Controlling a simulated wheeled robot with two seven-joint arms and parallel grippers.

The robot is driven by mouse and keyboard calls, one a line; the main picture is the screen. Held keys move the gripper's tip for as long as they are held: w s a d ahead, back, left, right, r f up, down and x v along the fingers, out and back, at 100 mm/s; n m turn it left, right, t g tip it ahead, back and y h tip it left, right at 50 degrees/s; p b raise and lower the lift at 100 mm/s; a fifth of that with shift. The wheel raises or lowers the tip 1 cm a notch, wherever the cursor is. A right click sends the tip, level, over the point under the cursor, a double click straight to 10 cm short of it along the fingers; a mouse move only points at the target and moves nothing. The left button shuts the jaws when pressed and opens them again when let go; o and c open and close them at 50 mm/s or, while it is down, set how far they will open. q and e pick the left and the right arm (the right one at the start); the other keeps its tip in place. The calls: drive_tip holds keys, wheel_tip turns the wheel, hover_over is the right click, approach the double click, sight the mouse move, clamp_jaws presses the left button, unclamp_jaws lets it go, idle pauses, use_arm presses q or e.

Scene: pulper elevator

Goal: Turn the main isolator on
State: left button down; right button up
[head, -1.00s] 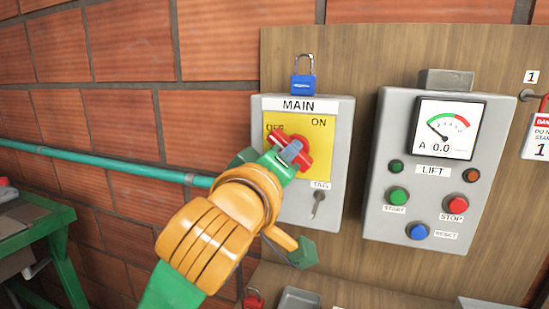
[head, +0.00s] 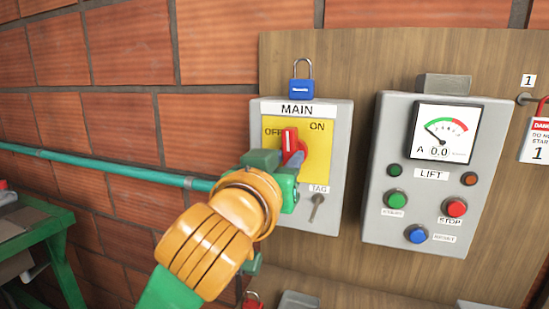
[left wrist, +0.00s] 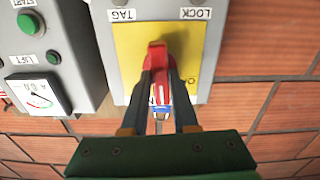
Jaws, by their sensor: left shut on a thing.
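The main isolator is a grey box (head: 335,180) labelled MAIN, with a yellow plate (head: 318,165) marked OFF and ON. Its red rotary handle (head: 289,140) stands nearly upright in the head view, its tip between the two marks. My left gripper (head: 297,157) is at the handle, partly hiding its lower part and the plate's lower left. In the left wrist view, the two dark fingers (left wrist: 161,72) are on either side of the red handle (left wrist: 157,52), shut on it. My right gripper is not in view.
A blue padlock (head: 301,86) sits on top of the box, and a key-like part (head: 316,208) hangs under TAG. The LIFT panel (head: 378,165) with buttons and a meter stands to the right. A teal pipe (head: 110,168) crosses the brick wall at left, above a green bench (head: 45,232).

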use_arm(q)
drive_tip(key=shift+f+m, duration=0.1)
drive_tip(key=shift+m, duration=0.4)
drive_tip(key=c, duration=0.9)
unclamp_jaws()
drive_tip(key=shift+o, duration=1.1)
drive_tip(key=shift+a, duration=0.15)
drive_tip(key=b+v, duration=0.3)
drive_tip(key=v, duration=0.4)
drive_tip(key=shift+a, duration=0.1)
